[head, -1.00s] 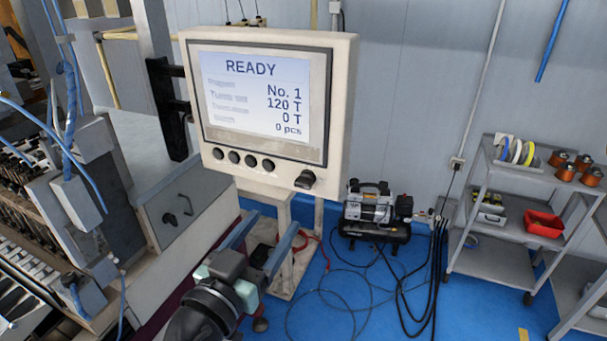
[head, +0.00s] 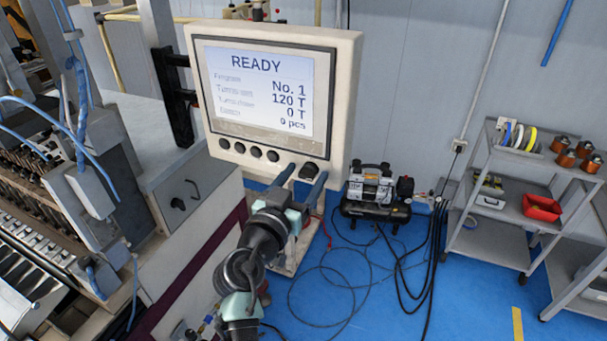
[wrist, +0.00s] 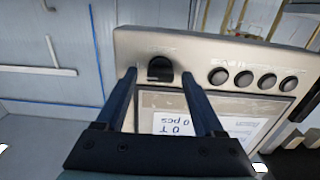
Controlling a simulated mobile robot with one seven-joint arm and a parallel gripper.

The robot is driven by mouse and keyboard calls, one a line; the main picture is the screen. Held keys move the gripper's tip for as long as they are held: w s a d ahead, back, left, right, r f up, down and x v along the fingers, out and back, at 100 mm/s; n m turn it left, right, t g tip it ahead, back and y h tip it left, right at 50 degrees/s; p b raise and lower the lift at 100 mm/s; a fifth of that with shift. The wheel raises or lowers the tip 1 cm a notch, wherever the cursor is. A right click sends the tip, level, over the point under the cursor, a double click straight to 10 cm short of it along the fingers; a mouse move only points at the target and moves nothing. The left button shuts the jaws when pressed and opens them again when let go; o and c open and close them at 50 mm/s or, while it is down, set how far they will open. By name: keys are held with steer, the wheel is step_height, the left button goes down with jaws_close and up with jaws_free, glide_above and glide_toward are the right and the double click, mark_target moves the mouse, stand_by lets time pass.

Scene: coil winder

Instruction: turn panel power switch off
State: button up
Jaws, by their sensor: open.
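The control panel (head: 345,100) is a cream box with a lit screen (head: 255,85) reading READY. Its black rotary power switch (head: 308,171) sits at the lower right below the screen, right of the row of round buttons. In the wrist view the panel (wrist: 205,55) appears upside down, with the switch (wrist: 160,68) between my two fingers. My gripper (head: 304,178) is open, its fingertips one on each side of the switch. In the wrist view my gripper (wrist: 159,76) shows a gap between each finger and the knob. I cannot tell how deep the fingertips reach around it.
Several round black buttons (head: 256,153) line the panel's lower edge. The winding machine (head: 60,200) stands at the left. A compressor (head: 375,195) with loose hoses sits on the blue floor behind. A grey cart (head: 490,245) stands at the right.

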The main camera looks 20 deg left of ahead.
jaws_close()
stand_by(0.3)
steer(key=shift+n, duration=0.3)
steer(key=n+b, duration=0.2)
steer(key=n, duration=0.1)
steer(key=shift+a+f+n, duration=0.1)
steer(key=shift+n, duration=0.2)
steer(key=n, duration=0.4)
steer(key=shift+a+n, duration=0.1)
steer(key=shift+n, duration=0.2)
steer(key=n, duration=0.4)
steer(key=shift+n, duration=0.3)
steer(key=shift+f+n+p, duration=0.15)
steer(key=shift+n+p, duration=0.5)
steer(key=shift+n, duration=1.55)
